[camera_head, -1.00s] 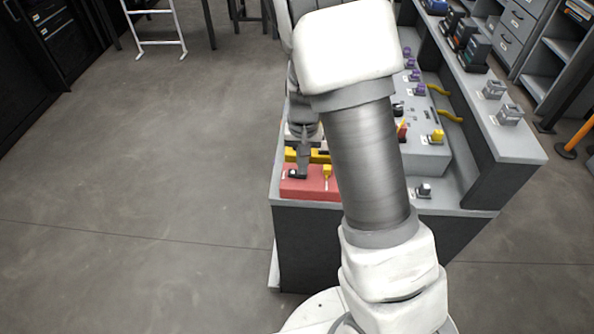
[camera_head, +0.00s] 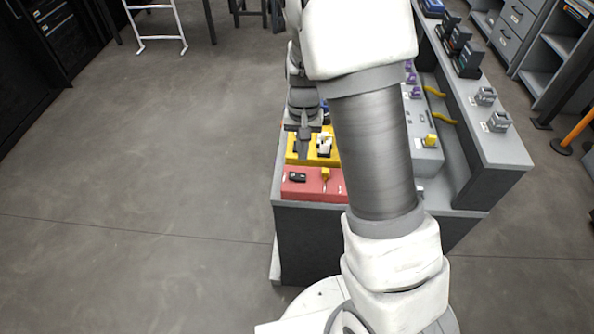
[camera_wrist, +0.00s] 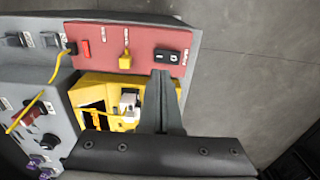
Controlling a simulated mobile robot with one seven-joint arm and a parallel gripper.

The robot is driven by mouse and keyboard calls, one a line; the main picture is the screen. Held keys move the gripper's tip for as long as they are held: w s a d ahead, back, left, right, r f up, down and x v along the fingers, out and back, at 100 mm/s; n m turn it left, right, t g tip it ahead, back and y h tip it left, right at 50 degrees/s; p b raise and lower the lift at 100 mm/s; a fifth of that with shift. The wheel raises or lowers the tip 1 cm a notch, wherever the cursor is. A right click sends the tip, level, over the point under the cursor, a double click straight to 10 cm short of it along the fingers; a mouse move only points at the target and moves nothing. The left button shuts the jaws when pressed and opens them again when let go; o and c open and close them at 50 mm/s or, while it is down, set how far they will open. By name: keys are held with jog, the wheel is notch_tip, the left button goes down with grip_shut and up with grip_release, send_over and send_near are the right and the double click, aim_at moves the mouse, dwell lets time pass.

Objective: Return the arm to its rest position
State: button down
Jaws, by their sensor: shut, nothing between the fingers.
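My gripper (camera_head: 305,131) hangs over the left end of the workbench, by the yellow unit (camera_head: 298,158) and the red panel (camera_head: 312,184). In the wrist view my gripper (camera_wrist: 162,75) is shut and empty, its fingertips in front of the boundary between the yellow unit (camera_wrist: 150,85) and the red panel (camera_wrist: 147,38). The red panel carries a black rocker switch (camera_wrist: 168,57) and a yellow knob (camera_wrist: 125,60). A small white-grey part sits in the yellow unit (camera_wrist: 129,103). My arm's large links cover much of the bench in the head view.
The grey workbench (camera_head: 450,187) has a raised shelf with small grey clamps (camera_head: 497,121) and dark devices (camera_head: 468,60). Yellow cables (camera_head: 443,118) lie below it. Open floor (camera_head: 150,180) spreads to the left. An orange post (camera_head: 577,132) stands at the right.

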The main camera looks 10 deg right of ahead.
dwell(0.4)
jog(key=s+a+r+n+t+y, duration=0.1)
jog(key=s+r, duration=0.2)
jog(key=r, duration=0.4)
jog(key=s+r+t, duration=0.1)
jog(key=s+r, duration=0.2)
jog(key=r, duration=0.4)
jog(key=s+r+n+t, duration=0.1)
jog(key=s+r, duration=0.3)
jog(key=s, duration=0.3)
jog(key=s+d+r+n+t+h, duration=0.1)
jog(key=s+r+t, duration=0.1)
jog(key=s+r, duration=0.3)
jog(key=shift+s+n+t, duration=0.3)
jog(key=shift+s, duration=0.9)
jog(key=shift+d+r, duration=0.1)
jog(key=shift+d, duration=0.05)
